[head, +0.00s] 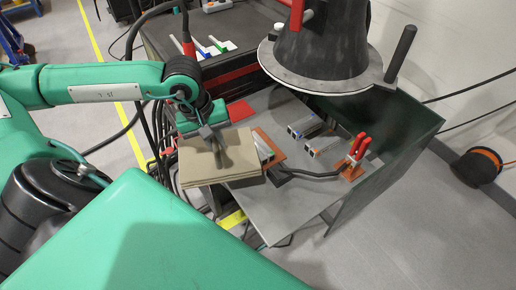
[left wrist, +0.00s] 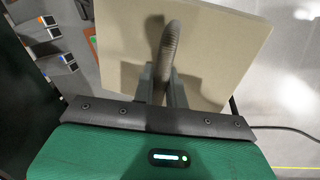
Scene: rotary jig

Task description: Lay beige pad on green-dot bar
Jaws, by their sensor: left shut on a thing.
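The beige pad (head: 235,172) is a flat square slab with a curved handle, held over the left edge of the grey table. It also fills the upper middle of the left wrist view (left wrist: 220,50). My left gripper (head: 213,138) is shut on its handle (left wrist: 170,50). My right gripper is out of view.
A red-handled clamp (head: 356,158) stands right of the bars. A dark cone with a grey rim (head: 320,80) hangs above the table's back. A dark green panel (head: 390,155) borders the table's right side. The table's front (head: 295,210) is clear.

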